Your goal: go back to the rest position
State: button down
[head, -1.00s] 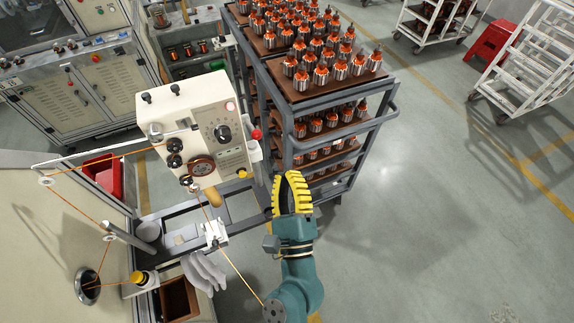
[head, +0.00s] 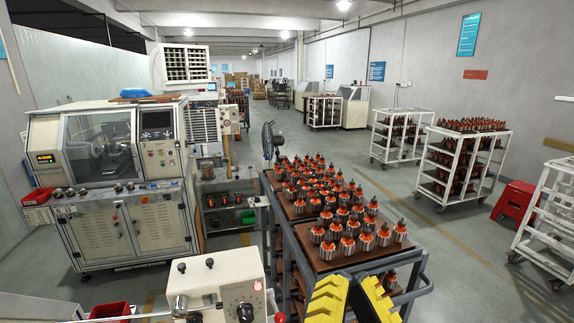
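My gripper (head: 351,290) shows at the bottom edge of the head view, right of centre. Its two yellow ridged fingers stand apart with a gap between them, and I see nothing held there. It appears in front of the near end of the grey cart; its lower part and my arm are cut off by the frame edge. The winding machine (head: 215,290), a cream box with a dial and black knobs, is at the bottom, left of the gripper and apart from it. Its lower part is out of view.
The grey cart (head: 415,283) carries several armatures (head: 347,246) on brown trays. A large enclosed machine (head: 125,225) stands at left. White racks (head: 470,165) and a red stool (head: 514,201) stand at right. The floor (head: 480,270) right of the cart is clear.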

jog(key=f+n+h, duration=0.1)
jog(key=d+f+n+g+h, duration=0.1)
jog(key=shift+d+f+n, duration=0.25)
jog(key=shift+n, duration=0.15)
